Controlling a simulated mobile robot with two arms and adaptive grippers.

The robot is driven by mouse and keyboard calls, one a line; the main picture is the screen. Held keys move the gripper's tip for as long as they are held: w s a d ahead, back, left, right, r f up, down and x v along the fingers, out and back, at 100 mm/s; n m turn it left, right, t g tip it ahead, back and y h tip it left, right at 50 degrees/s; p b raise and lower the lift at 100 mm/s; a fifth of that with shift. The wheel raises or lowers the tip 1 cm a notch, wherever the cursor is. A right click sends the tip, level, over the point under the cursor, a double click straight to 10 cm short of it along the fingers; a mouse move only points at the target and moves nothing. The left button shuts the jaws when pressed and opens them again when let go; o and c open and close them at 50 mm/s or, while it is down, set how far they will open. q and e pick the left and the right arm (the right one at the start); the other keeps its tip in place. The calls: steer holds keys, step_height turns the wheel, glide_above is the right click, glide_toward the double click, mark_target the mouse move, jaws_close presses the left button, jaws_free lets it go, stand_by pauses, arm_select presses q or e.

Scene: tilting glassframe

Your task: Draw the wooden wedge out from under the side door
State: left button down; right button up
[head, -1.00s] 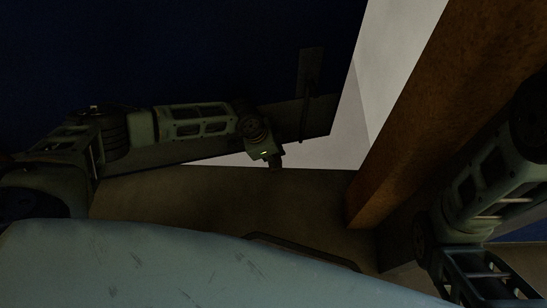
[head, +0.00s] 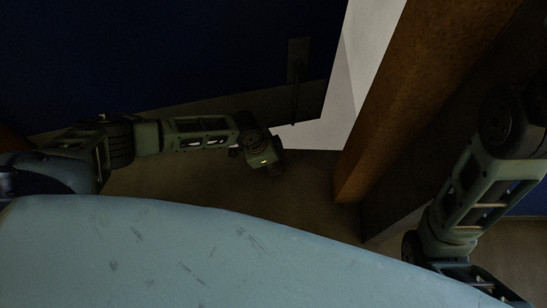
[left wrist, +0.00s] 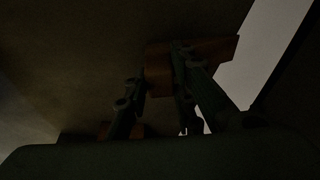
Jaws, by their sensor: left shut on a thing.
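The wooden wedge (left wrist: 212,50) shows in the left wrist view as a dark orange-brown piece, its narrow part pointing right. My left gripper (left wrist: 160,85) is shut on it, and the fingers hide part of it. In the head view my left gripper (head: 268,168) is low over the dark floor, just in front of the side door's lower edge. I cannot make out the wedge there. The side door (head: 180,55) is dark blue with a grey strip along its bottom. My right gripper is out of view; only its arm shows.
A thick brown wooden post (head: 400,95) stands right of the door. A bright pale gap (head: 340,115) lies between them. A dark plate with a bar (head: 298,65) is on the door near its right edge. Brown floor (head: 200,185) is open below the door. The picture is dark.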

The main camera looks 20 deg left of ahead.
arm_select(q)
steer(key=shift+s+d+f, duration=0.1)
steer(key=shift+s+f, duration=0.1)
steer(key=shift+s, duration=0.25)
steer(key=c, duration=1.4)
jaws_free()
steer(key=shift+w, duration=0.1)
steer(key=shift+w+r, duration=0.1)
steer(key=shift+r, duration=0.05)
steer(key=shift+r, duration=0.25)
steer(key=v, duration=1.1)
steer(key=shift+r, duration=0.15)
